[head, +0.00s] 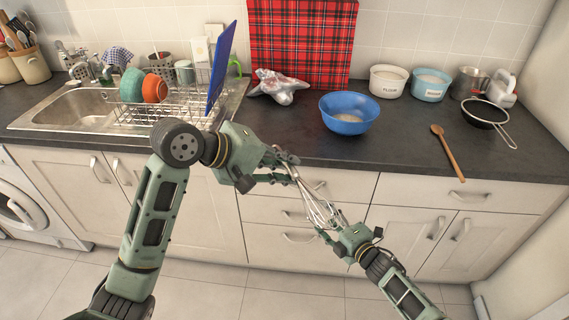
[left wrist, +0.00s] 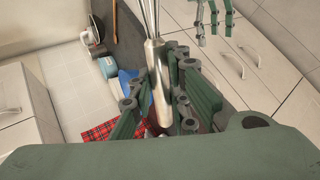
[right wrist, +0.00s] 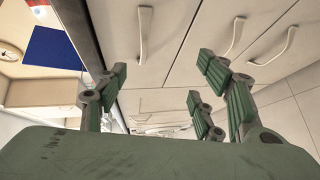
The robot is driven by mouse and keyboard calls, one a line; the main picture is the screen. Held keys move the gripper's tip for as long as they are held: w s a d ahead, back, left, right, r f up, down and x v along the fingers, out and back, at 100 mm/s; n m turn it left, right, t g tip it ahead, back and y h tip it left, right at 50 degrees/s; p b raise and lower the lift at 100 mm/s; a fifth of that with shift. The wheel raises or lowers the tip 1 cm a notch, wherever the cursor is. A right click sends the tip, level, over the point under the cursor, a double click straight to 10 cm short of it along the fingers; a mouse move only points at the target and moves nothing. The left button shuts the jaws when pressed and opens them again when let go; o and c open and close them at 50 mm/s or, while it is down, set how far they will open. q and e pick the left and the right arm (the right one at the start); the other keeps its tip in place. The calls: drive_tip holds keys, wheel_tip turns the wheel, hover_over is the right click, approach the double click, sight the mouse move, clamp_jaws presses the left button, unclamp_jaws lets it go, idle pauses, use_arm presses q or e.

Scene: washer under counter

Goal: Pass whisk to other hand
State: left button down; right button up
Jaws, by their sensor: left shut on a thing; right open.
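The metal whisk (head: 312,203) is held in front of the drawers, its wire end slanting down and right. My left gripper (head: 284,167) is shut on its handle; the left wrist view shows the steel handle (left wrist: 158,85) between the fingers of my left gripper (left wrist: 155,100), wires toward the top. My right gripper (head: 328,228) is open, close to the whisk's wire end; the head view does not show clearly whether they touch. Its fingers also show at the top of the left wrist view (left wrist: 214,18). The right wrist view shows my right gripper (right wrist: 155,105) with fingers spread; I cannot make out the whisk clearly there.
The dark counter (head: 400,150) lies behind both grippers. On it are a blue bowl (head: 348,122), a wooden spoon (head: 449,153), a sieve (head: 485,112), canisters and a dish rack (head: 165,112) beside the sink. Drawer handles (head: 300,238) are close behind the whisk.

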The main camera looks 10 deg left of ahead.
drive_tip(key=s+d+f+m+g+h, duration=0.2)
drive_tip(key=s+d+f+m, duration=0.2)
drive_tip(key=s+f, duration=0.45)
drive_tip(key=s+d+f+m+g+h, duration=0.1)
drive_tip(key=s+d+f+m+h, duration=0.2)
drive_tip(key=s+f+m, duration=0.35)
drive_tip(key=s+d+f+m+g+h, duration=0.2)
drive_tip(key=s+d+f+m, duration=0.15)
drive_tip(key=s+f, duration=0.65)
drive_tip(key=s+d+f+m+g, duration=0.2)
drive_tip(key=s+f, duration=0.2)
drive_tip(key=s, duration=0.7)
drive_tip(key=s+d+f+m+g+h, duration=0.1)
drive_tip(key=s+d+f+m+g, duration=0.1)
drive_tip(key=s, duration=1)
drive_tip(key=s+d+f+m+g+h, duration=0.1)
drive_tip(key=s+f+m, duration=0.3)
drive_tip(key=s, duration=0.7)
wheel_tip(320, 180, down, 2)
drive_tip(key=shift+s+d+f+g, duration=0.1)
drive_tip(key=shift+s+d+g, duration=0.05)
drive_tip(key=shift+d+g, duration=0.65)
drive_tip(key=shift+a, duration=0.15)
